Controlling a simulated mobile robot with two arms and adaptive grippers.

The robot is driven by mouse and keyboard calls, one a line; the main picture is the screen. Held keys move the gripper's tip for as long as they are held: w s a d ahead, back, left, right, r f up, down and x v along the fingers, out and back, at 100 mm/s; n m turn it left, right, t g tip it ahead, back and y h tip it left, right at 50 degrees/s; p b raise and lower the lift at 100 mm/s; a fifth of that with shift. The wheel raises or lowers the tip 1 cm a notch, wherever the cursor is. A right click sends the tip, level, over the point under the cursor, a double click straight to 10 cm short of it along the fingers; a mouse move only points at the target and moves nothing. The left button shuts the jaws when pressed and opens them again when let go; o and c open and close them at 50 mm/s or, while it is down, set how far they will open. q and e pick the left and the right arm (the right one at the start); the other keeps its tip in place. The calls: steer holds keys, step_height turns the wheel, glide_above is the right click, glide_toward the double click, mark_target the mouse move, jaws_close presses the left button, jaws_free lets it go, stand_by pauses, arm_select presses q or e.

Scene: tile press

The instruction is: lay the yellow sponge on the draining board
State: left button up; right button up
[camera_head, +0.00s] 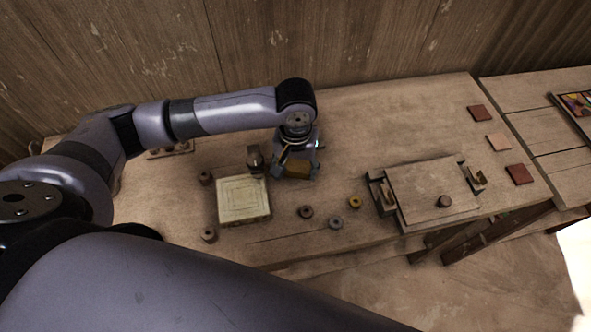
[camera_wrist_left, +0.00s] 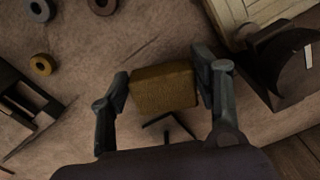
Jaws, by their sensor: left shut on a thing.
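The yellow sponge (camera_head: 297,167) is a brownish-yellow block. My left gripper (camera_head: 293,165) is shut on it over the table, behind and right of the pale board. In the left wrist view the sponge (camera_wrist_left: 163,88) sits between the two fingers of the gripper (camera_wrist_left: 163,92). I cannot tell whether its underside touches the table. A pale square board (camera_head: 228,210) with square grooves looks like the draining board; its top is bare. Its corner also shows at the top right of the left wrist view (camera_wrist_left: 240,12). My right gripper is not in view.
A dark upright tool (camera_head: 255,158) stands at the board's back edge, close to my left gripper. Several rings, including a yellow one (camera_head: 354,202), lie around the board. A wooden press (camera_head: 430,190) stands to the right, with reddish tiles (camera_head: 519,174) beyond it.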

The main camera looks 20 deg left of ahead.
arm_select(q)
steer(key=shift+f, duration=0.8)
steer(key=shift+f, duration=0.1)
steer(key=o, duration=0.9)
steer(key=shift+o, duration=0.2)
